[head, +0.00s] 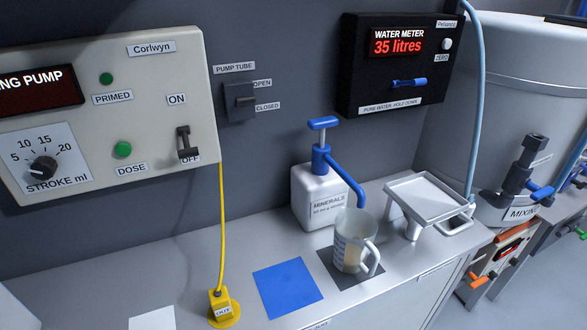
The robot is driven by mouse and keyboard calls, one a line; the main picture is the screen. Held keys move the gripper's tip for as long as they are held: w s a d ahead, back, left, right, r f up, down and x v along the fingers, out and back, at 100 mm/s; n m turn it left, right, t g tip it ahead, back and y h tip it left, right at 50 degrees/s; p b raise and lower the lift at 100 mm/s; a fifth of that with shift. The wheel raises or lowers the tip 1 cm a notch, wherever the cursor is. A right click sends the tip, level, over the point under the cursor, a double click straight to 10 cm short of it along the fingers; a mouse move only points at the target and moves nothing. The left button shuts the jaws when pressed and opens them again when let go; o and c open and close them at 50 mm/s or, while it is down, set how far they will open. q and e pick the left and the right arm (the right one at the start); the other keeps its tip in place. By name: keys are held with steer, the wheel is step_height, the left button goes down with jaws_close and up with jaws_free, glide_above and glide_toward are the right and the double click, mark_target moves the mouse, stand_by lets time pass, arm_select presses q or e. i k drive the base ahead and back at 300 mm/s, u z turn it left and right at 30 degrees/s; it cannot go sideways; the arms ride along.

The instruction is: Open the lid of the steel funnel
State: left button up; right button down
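I cannot make out a steel funnel or its lid in the head view. The large grey vessel (535,85) at the right carries a partly cut-off label starting "MIXIN" and has a broad flat top with a raised rim; its far right side is cut off. Neither of my grippers is in view.
A white minerals bottle (318,200) with a blue pump stands behind a cloudy measuring jug (350,245) on a dark pad. A grey raised tray (428,195) is right of them. A blue mat (287,289) lies bare. A black water meter (395,75) reads 35 litres.

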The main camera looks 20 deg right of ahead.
mark_target(429, 202)
steer(key=z, duration=1.65)
steer(key=k, duration=0.55)
steer(key=z, duration=0.2)
steer(key=i, duration=1)
steer(key=u, duration=0.35)
